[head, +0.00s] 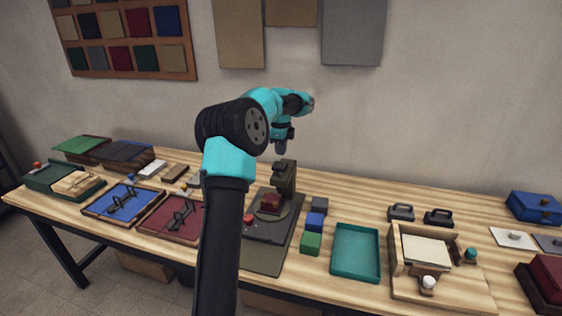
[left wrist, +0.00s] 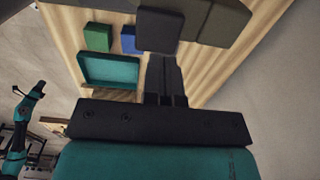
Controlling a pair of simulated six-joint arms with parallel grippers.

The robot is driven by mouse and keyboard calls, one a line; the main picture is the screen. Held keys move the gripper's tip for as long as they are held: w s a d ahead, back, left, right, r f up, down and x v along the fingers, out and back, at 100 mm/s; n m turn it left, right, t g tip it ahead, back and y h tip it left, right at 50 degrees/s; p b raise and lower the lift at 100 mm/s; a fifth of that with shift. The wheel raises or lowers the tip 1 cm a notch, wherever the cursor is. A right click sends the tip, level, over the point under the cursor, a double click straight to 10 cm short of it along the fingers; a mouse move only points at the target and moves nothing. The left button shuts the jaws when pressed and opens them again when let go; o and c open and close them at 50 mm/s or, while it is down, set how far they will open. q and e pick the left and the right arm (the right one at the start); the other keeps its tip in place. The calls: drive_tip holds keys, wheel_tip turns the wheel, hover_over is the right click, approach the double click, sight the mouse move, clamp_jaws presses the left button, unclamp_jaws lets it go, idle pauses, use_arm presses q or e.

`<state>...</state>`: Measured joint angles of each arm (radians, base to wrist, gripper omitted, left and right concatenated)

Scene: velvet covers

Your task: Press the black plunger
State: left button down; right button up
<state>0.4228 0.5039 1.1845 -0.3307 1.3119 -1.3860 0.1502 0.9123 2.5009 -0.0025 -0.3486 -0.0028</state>
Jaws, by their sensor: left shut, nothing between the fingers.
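A dark press (head: 285,178) stands at the back of a dark base plate, with a dark red block (head: 271,203) below its head. The black plunger seems to be the dark block at the top of this press; in the left wrist view a black block (left wrist: 160,28) shows just beyond the fingertips. My left gripper (head: 281,150) points down just above the press head, shut and empty. Its closed fingers (left wrist: 165,75) show in the left wrist view; whether they touch the block I cannot tell. My right gripper (left wrist: 40,88) seems to show small at the left there; its jaws are unclear.
Right of the press are a green block (head: 311,243), a blue block (head: 316,222) and a grey block (head: 319,205), then a teal tray (head: 356,252) and a wooden box (head: 425,250). A blue tray (head: 122,203) and a red tray (head: 165,220) lie left.

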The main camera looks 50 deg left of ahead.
use_arm(q)
wheel_tip(320, 180, up, 7)
drive_tip(key=shift+f, duration=0.15)
idle(0.8)
